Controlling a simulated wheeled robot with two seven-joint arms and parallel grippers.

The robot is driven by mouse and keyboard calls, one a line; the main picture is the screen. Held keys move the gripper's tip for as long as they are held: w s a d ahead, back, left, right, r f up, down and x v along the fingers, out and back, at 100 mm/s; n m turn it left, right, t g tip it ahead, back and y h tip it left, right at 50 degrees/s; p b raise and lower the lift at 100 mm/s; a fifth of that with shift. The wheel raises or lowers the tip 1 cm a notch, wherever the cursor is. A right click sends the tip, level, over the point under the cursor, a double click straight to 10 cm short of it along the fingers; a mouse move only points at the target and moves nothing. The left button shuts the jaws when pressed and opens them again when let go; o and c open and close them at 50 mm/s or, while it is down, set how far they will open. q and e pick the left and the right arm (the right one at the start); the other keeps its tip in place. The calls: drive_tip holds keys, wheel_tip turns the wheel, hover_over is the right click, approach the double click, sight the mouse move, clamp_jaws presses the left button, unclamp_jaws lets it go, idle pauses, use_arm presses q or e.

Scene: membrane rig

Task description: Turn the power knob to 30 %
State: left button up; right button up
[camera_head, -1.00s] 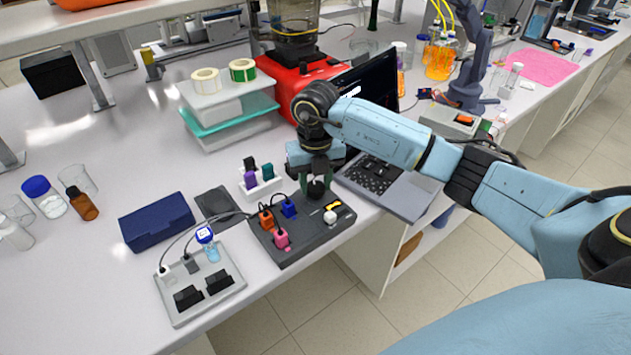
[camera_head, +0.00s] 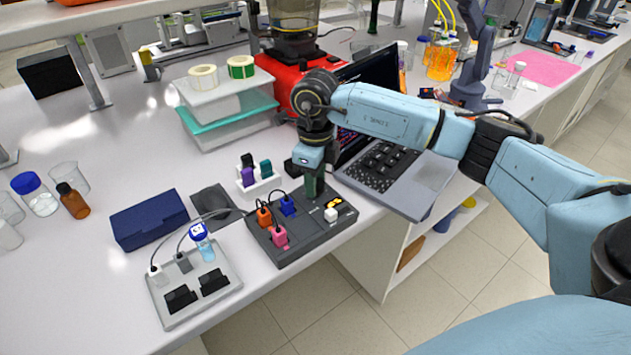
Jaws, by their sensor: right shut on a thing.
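The dark grey control box (camera_head: 301,244) sits near the front edge of the bench. A small display with lit yellow marks (camera_head: 335,202) and a white knob or button (camera_head: 331,215) are on its right part; I cannot read the display. My right gripper (camera_head: 313,188) points down over the back of the box, with its dark green fingers shut on the black power knob. The fingers hide the knob, so its angle cannot be seen. Orange (camera_head: 264,217), blue (camera_head: 287,206) and pink (camera_head: 279,237) plugs stand in the box's left part. My left gripper is out of view.
An open laptop (camera_head: 414,190) stands close to the right of the gripper. A white holder with coloured connectors (camera_head: 262,188) is behind the box. A grey cabled tray (camera_head: 184,315) and dark blue case (camera_head: 148,222) are at left.

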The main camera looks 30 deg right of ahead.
drive_tip(key=shift+r+n+b, duration=0.1)
drive_tip(key=shift+n+b, duration=0.65)
drive_tip(key=shift+n, duration=1.45)
drive_tip(key=shift+w, duration=0.1)
drive_tip(key=o, duration=1)
wheel_tip(320, 180, up, 13)
drive_tip(key=shift+r, duration=0.2)
